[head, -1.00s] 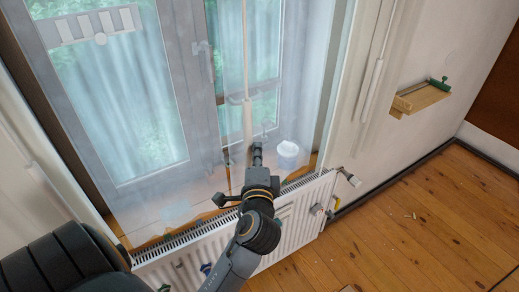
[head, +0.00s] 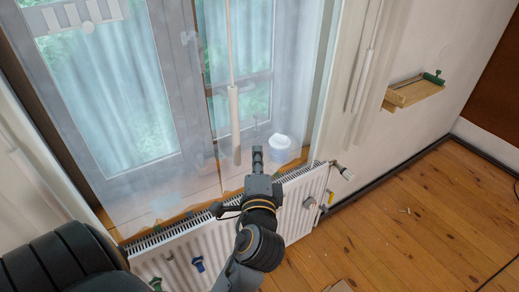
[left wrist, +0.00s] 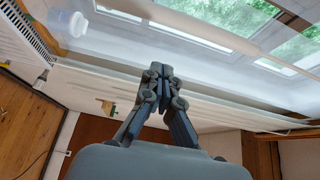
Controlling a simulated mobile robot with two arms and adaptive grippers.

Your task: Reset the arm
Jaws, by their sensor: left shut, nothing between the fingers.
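My left gripper (head: 257,158) is at the middle of the head view, above the top of the white radiator and in front of the window. In the left wrist view the left gripper (left wrist: 158,72) has its fingertips together, with nothing between them. My right gripper is in neither view.
The white radiator (head: 296,205) stands below the window (head: 110,90). A white tub (head: 280,148) is near the sill, just right of the gripper. A small wooden shelf (head: 412,93) with a green item is on the right wall. The wooden floor (head: 400,225) at the right is mostly clear.

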